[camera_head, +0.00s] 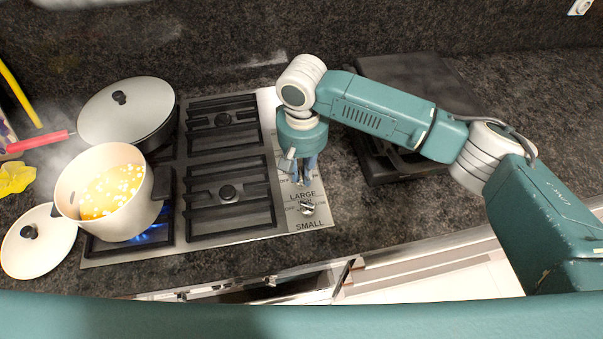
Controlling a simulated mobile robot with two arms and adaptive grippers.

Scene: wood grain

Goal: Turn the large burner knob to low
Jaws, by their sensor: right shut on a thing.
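My right gripper (304,174) reaches down over the control strip at the right side of the stovetop (259,238). Its fingers are shut on the large burner knob (300,182), just above the word LARGE. The fingers hide most of this knob, and I cannot read its angle. The small burner knob (307,208) sits nearer the front, above the word SMALL, and is uncovered. A blue flame (151,235) shows under the pot at the front left burner. My left gripper is not in view.
A cream pot (76,176) with yellow food steams at the front left. A lidded dark pan (165,127) stands behind it, and a loose lid (48,257) lies at the left. The two right burner grates (232,192) are bare. A dark appliance (425,78) stands right of the stovetop.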

